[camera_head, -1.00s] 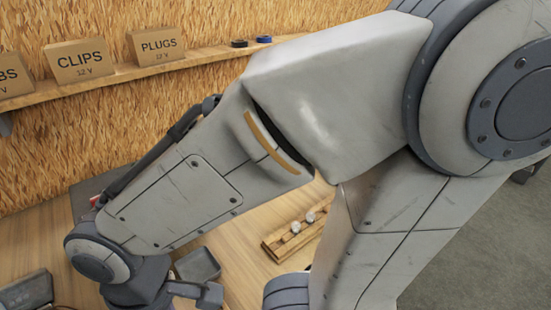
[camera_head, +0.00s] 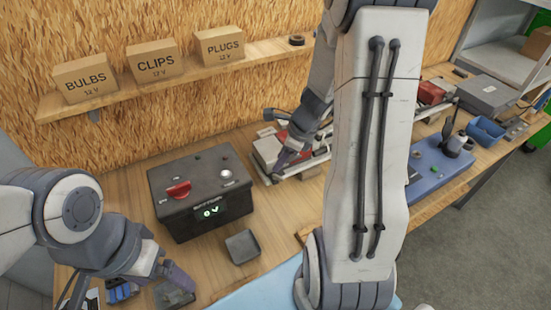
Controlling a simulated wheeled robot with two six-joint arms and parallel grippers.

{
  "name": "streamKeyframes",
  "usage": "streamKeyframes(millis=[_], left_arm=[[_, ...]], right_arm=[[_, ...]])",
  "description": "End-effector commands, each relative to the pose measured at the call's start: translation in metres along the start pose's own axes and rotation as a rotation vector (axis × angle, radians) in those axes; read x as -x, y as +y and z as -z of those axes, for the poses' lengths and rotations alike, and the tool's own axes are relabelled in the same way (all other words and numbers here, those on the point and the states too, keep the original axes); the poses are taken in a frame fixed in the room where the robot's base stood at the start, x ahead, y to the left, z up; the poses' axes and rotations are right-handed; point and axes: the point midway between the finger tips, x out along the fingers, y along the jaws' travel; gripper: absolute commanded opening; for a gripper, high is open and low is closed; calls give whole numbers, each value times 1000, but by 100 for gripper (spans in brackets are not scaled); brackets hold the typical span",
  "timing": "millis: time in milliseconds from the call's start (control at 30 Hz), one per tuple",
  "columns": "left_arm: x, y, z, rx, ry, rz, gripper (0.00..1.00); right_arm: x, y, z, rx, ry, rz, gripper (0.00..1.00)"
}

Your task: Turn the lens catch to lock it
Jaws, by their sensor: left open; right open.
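A red and white lamp (camera_head: 266,150) sits at the left end of the metal trailer frame (camera_head: 312,163), at the back of the bench. My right gripper (camera_head: 281,170) is open and points down beside the lamp, overlapping its right part in the picture. I cannot tell whether it touches the lamp. The lens catch cannot be made out; it is too small or hidden. A second red lamp (camera_head: 430,93) is at the frame's right end. My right arm hides the frame's middle. My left gripper (camera_head: 182,285) is open at the lower left, low over the bench front.
A black tester box (camera_head: 203,190) with a red knob and a "0 V" display stands left of the lamp. A small grey tray (camera_head: 242,246) lies in front. A blue-grey device (camera_head: 440,170) and blue bins (camera_head: 485,131) are at right. Labelled boxes (camera_head: 156,62) stand on the shelf.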

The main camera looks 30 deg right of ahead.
Motion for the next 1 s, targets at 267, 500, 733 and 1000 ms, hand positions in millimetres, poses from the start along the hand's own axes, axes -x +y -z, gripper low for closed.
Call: streamKeyframes(millis=[267,500,733,1000], left_arm=[[3,0,0,0,0,0,89],[-14,-1,-1,3,0,0,89],[-26,-2,-2,5,0,0,89],[-29,-2,-2,5,0,0,89]], right_arm=[[-8,-23,22,-261,-12,36,44],[-54,-22,22,-254,-10,32,44],[-88,-24,21,-250,-11,34,44],[-100,-26,20,-251,-11,37,44]])
